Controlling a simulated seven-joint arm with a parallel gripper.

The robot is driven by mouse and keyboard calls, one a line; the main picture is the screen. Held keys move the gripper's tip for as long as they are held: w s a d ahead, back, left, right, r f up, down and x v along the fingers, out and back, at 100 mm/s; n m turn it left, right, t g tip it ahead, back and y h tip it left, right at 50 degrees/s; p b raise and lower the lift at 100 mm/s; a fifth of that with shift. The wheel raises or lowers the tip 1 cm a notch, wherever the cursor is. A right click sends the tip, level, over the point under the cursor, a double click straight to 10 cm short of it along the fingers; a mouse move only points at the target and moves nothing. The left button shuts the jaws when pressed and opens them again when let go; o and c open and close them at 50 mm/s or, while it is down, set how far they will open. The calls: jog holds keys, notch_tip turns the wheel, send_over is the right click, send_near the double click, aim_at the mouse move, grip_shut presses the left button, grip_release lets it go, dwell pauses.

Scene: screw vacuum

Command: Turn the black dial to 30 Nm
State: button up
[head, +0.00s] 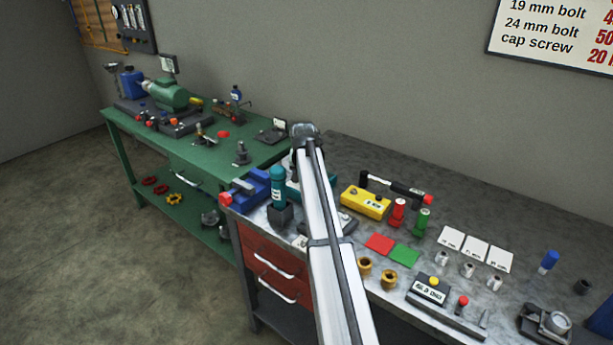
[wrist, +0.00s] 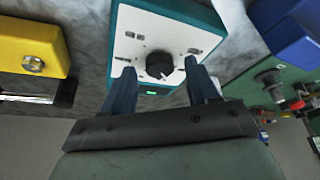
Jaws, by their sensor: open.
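The black dial (wrist: 159,65) sits in the middle of the white face (wrist: 140,40) of a teal box (wrist: 205,12) in the wrist view. Small marks surround the dial, but they are too small to read, so I cannot tell its setting. My gripper (wrist: 161,78) is open, with one blue-grey finger on each side of the dial and visible space between fingers and dial. I cannot tell how far above the face the fingertips are. In the head view, my arm covers most of the teal box (head: 293,191) and hides the dial and fingers.
A yellow box (head: 365,202) stands right of the teal box in the head view. A blue vise (head: 254,188) and a teal tool in a dark stand (head: 279,190) are to the left. A black bar with a red end (head: 396,187) lies behind the yellow box.

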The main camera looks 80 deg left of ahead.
jog(key=v, duration=1.3)
jog(key=shift+s+d+r, duration=0.1)
jog(key=w+m, duration=0.1)
jog(key=w, duration=0.9)
jog(key=s+a+f+n+g, duration=0.1)
jog(key=s+f+n, duration=0.1)
jog(key=f+n, duration=0.2)
jog(key=s+a+f+n+g, duration=0.2)
jog(key=s+f+n, duration=0.1)
jog(key=f+n, duration=0.1)
jog(key=s+a+f+n+g+h, duration=0.1)
jog(key=s+a+f+n, duration=0.1)
jog(key=f+n, duration=0.2)
jog(key=shift+s+a+f+n, duration=0.15)
jog(key=shift+s+f+n, duration=0.25)
jog(key=shift+n, duration=0.1)
jog(key=c, duration=1)
jog(key=shift+c, duration=0.2)
